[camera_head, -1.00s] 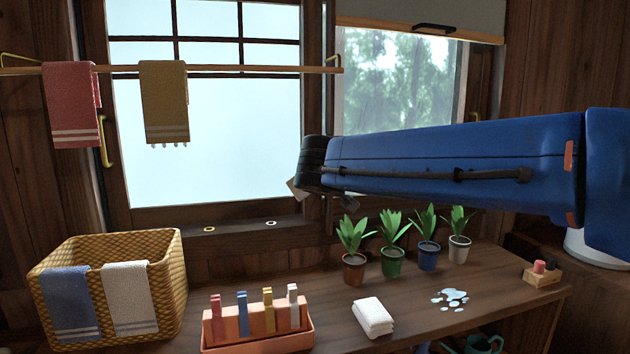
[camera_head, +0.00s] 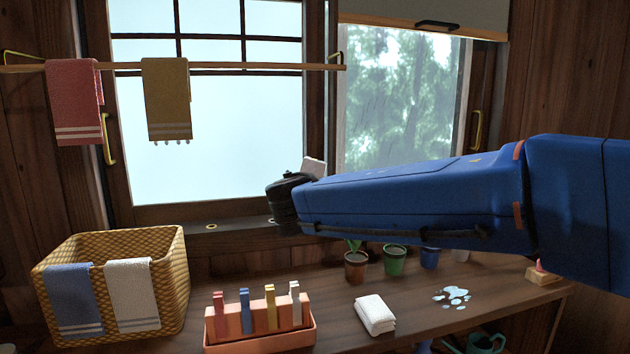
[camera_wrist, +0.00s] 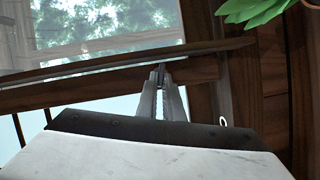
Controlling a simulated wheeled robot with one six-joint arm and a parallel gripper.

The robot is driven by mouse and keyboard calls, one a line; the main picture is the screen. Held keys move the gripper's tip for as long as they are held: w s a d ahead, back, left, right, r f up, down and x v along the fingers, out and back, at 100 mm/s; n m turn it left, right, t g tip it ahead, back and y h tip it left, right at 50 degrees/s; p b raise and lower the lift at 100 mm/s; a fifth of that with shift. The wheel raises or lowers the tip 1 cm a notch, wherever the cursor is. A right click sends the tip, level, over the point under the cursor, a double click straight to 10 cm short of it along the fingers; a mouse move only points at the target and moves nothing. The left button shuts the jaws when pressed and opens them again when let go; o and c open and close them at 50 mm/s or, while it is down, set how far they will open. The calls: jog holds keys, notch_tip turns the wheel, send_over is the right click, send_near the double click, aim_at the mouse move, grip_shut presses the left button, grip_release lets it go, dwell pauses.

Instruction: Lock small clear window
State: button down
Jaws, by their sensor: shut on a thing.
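The small clear window (camera_head: 395,100) shows trees through its pane, right of the big frosted window (camera_head: 210,130). It also shows at the upper left of the wrist view (camera_wrist: 100,25). My gripper (camera_wrist: 161,75) is shut at the dark wooden upright between the two panes, low down near the sill. A small dark piece (camera_wrist: 160,68) shows between its fingertips, too small to make out as a lock part. In the head view my wrist hides the fingers and the spot they touch. A pale ring on the sill (camera_wrist: 223,121) lies beside the gripper.
My arm passes over several potted plants (camera_head: 394,260) on the wooden counter. A towel rail (camera_head: 225,66) crosses the frosted window.

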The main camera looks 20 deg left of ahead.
jog(key=shift+f+n+t, duration=0.3)
jog(key=shift+n+t, duration=0.3)
jog(key=shift+n, duration=0.8)
jog(key=c, duration=2.2)
grip_release()
jog(key=s+d, duration=0.1)
jog(key=s, duration=1)
jog(key=s+d, duration=0.1)
jog(key=s, duration=0.5)
jog(key=shift+s+d, duration=0.1)
jog(key=shift+d, duration=0.25)
jog(key=shift+f, duration=0.1)
